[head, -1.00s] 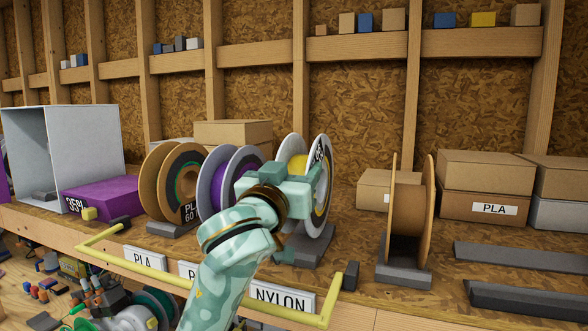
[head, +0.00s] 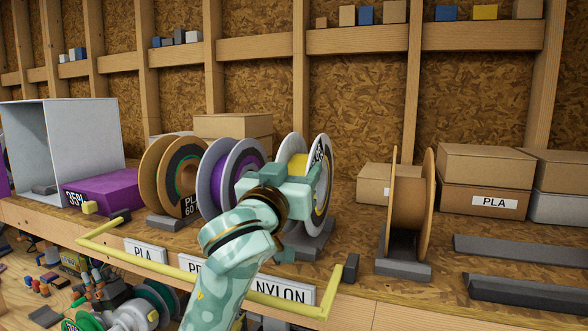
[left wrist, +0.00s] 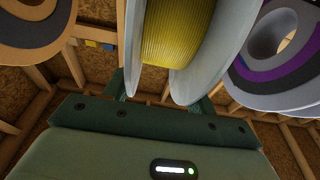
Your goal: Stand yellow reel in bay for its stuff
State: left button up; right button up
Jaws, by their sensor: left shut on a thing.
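The yellow reel (head: 296,170) has pale grey flanges and a dark label on its right flange. It is upright at the cradle (head: 312,243) behind the NYLON card (head: 282,290). My left gripper (head: 280,185) is shut on it from the front, covering its middle. I cannot tell whether its lower rim rests in the cradle. In the left wrist view the yellow winding (left wrist: 172,35) shows between the flanges, above the gripper body. Cards PLA (head: 146,250) and one partly hidden card starting with P (head: 192,266) mark the bays to the left. My right gripper is out of view.
A purple reel (head: 218,180) stands close on the left, with a cardboard-flanged reel (head: 160,180) beyond it. An empty brown spool (head: 408,200) stands in a cradle to the right. A yellow rail (head: 205,275) runs along the front. Boxes (head: 485,165) stand at right.

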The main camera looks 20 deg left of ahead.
pick_arm(q)
jog(key=shift+f, duration=0.15)
dwell(0.5)
jog(key=shift+f+b, duration=0.4)
jog(key=shift+f, duration=0.3)
jog(key=o, duration=1.9)
